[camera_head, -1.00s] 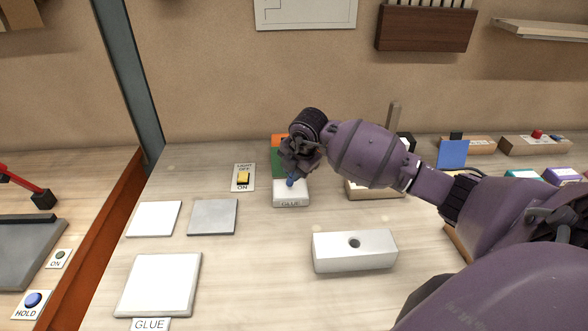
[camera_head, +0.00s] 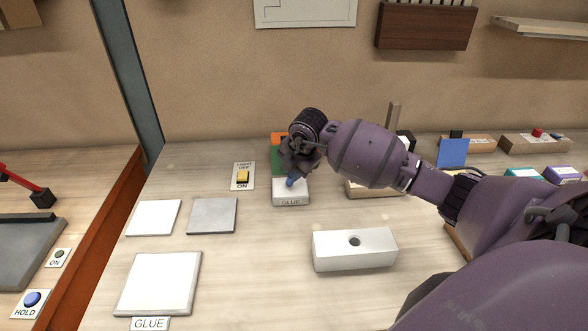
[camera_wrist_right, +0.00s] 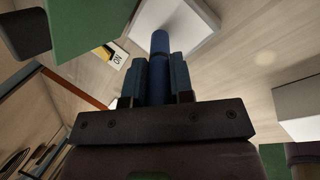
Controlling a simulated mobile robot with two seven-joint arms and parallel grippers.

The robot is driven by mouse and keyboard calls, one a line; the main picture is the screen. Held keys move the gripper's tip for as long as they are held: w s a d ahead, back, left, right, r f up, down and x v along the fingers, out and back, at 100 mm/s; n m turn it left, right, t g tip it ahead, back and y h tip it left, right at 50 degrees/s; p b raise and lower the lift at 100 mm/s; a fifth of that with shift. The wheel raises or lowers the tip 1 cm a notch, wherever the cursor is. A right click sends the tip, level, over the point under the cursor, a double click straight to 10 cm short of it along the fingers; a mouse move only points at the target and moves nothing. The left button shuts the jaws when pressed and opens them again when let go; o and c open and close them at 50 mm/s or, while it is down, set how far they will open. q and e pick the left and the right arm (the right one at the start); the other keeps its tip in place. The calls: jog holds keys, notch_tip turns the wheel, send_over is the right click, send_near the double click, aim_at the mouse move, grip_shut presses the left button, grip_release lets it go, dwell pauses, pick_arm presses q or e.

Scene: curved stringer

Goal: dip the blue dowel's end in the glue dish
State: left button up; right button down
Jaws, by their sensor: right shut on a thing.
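The blue dowel (camera_head: 291,182) is in my right gripper (camera_head: 298,168), which is shut on it. My left gripper is not in view.
The front middle of the table is clear.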

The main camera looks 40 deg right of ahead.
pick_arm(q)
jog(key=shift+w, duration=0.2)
pick_arm(e)
jog(key=shift+f, duration=0.35)
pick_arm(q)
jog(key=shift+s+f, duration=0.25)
pick_arm(e)
jog(key=shift+f, duration=0.1)
dwell(0.4)
jog(key=shift+r+p, duration=1.6)
jog(key=shift+r, duration=1.1)
jog(key=shift+r+p, duration=0.6)
jog(key=shift+r, duration=0.3)
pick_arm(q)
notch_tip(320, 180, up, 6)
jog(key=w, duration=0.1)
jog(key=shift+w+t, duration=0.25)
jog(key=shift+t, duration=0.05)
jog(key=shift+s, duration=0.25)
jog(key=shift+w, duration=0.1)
